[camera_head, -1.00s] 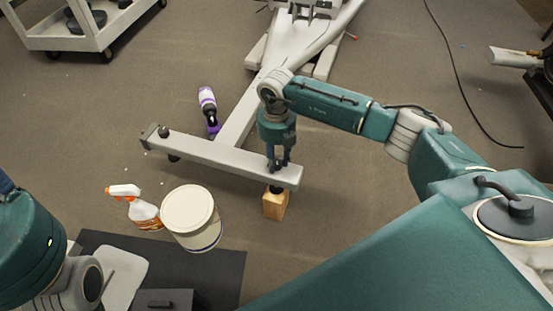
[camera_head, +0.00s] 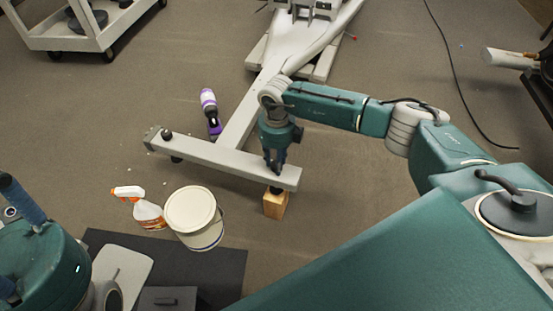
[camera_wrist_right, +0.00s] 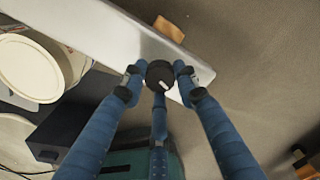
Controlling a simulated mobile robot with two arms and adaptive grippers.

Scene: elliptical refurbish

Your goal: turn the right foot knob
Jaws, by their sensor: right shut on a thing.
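The right foot knob (camera_wrist_right: 160,75) is black and round with a pale mark, on top of the right end of the white foot bar (camera_head: 225,158). My right gripper (camera_head: 275,168) points down over that end, and its fingers hide the knob in the head view. In the right wrist view my right gripper (camera_wrist_right: 159,78) has its blue fingers closed around the knob. A black foot under this end meets a wooden block (camera_head: 274,205). My left arm shows at the lower left, with blue parts of the left gripper (camera_head: 20,205) at the edge; its opening is unclear.
Another black knob (camera_head: 167,134) is on the bar's left end. A dark mat (camera_head: 225,270) lies in front. A white cart (camera_head: 88,40) is at the far left.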

